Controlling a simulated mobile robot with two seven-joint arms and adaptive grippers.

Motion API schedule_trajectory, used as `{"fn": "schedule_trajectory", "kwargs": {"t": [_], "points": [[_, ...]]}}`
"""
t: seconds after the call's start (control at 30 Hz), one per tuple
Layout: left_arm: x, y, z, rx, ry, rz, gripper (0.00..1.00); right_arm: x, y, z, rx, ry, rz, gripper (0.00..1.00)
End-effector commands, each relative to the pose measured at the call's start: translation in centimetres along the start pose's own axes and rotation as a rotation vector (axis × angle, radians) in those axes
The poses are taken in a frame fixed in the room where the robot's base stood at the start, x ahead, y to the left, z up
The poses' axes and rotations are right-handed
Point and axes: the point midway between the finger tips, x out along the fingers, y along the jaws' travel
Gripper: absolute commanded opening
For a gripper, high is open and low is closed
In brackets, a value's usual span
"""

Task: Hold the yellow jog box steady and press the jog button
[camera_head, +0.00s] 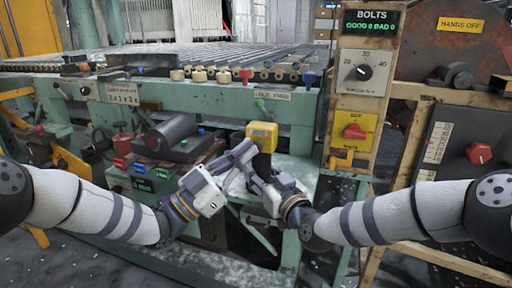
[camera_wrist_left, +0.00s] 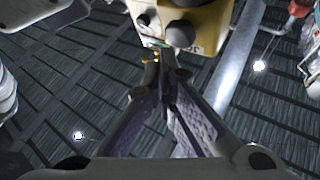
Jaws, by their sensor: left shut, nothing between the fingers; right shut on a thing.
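The yellow jog box (camera_head: 262,136) is in the middle of the head view, in front of the green bench. In the left wrist view its yellow body (camera_wrist_left: 212,27) is at the top, with a dark round knob (camera_wrist_left: 180,34) on the side facing my left gripper. My left gripper (camera_head: 247,150) is shut and empty, its tips close to the left of the box. In the wrist view the left fingertips (camera_wrist_left: 158,62) point at the box, just below the knobs; contact cannot be told. My right gripper (camera_head: 257,174) is shut on the box's lower part, which its fingers partly hide.
A panel with a dial (camera_head: 364,73) and a red knob on a yellow plate (camera_head: 354,131) stands right of the box. A dark cylinder (camera_head: 171,131) lies on the bench at left. Another red knob (camera_head: 478,153) is at far right. The floor below is mostly open.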

Motion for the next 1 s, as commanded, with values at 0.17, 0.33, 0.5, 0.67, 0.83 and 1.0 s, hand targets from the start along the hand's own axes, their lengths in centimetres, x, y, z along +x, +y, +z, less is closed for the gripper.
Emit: {"fn": "schedule_trajectory", "kwargs": {"t": [0.17,0.33,0.5,0.67,0.83,1.0], "points": [[0.00,-0.01,-0.01,0.000,0.000,0.000,0.00,0.00,0.01,-0.02,0.000,0.000,0.000,0.00],[-0.01,-0.01,-0.01,0.000,0.000,0.000,0.00,0.01,0.01,-0.02,0.000,0.000,0.000,0.00],[-0.01,-0.01,-0.01,0.000,0.000,0.000,0.00,0.00,0.01,-0.02,0.000,0.000,0.000,0.00],[0.10,-0.06,0.09,0.000,0.000,0.000,0.00,0.01,0.01,-0.02,0.000,0.001,0.000,0.00],[0.55,-0.39,0.40,0.001,0.000,0.000,0.00,0.01,0.01,-0.02,0.000,0.001,0.000,0.00],[0.60,-0.46,0.44,0.000,0.000,-0.001,0.00,0.00,0.01,-0.02,0.000,0.001,0.000,0.00]]}}
